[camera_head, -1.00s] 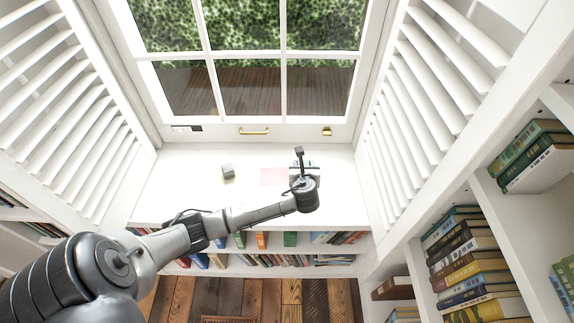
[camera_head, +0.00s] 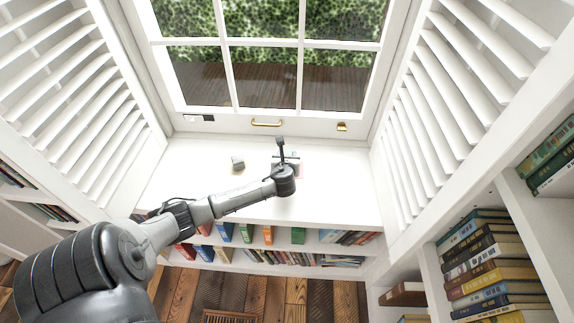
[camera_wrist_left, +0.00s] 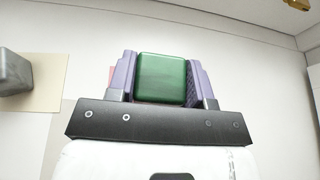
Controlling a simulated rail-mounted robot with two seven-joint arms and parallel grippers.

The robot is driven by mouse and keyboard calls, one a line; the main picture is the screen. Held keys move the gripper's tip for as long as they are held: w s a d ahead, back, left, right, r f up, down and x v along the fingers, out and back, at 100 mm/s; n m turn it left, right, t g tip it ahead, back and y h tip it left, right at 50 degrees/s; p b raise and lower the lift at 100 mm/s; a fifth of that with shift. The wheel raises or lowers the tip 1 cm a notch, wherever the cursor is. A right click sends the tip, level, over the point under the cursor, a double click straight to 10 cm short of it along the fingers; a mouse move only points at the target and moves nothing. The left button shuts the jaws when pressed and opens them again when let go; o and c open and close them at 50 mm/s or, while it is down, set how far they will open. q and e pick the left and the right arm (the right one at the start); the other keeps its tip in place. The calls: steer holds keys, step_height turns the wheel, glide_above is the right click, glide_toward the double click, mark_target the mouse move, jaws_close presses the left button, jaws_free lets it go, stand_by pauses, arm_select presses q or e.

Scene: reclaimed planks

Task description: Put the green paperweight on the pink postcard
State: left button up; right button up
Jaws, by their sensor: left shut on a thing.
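The green paperweight (camera_wrist_left: 162,78) is a rounded green block between the two purple fingers of my left gripper (camera_wrist_left: 162,66) in the left wrist view. The gripper is shut on it. In the head view my left gripper (camera_head: 283,160) is over the pink postcard (camera_head: 300,171) on the white sill and hides most of it; the paperweight is hidden there. A sliver of the postcard (camera_wrist_left: 112,73) shows beside the left finger in the wrist view. Whether the paperweight touches the postcard cannot be told. My right gripper is not in view.
A grey block (camera_head: 237,161) stands left of my gripper on a cream card (camera_wrist_left: 50,85), seen better in the wrist view. The window with a brass handle (camera_head: 267,123) is behind. The sill's right part is clear. Bookshelves lie below and at the right.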

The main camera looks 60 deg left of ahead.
arm_select(q)
step_height(320, 180, down, 4)
steer(key=shift+r+b, duration=0.1)
steer(key=shift+b, duration=0.8)
steer(key=shift+r, duration=0.1)
steer(key=o, duration=1)
steer(key=shift+f, duration=0.2)
steer(key=shift+o, duration=0.2)
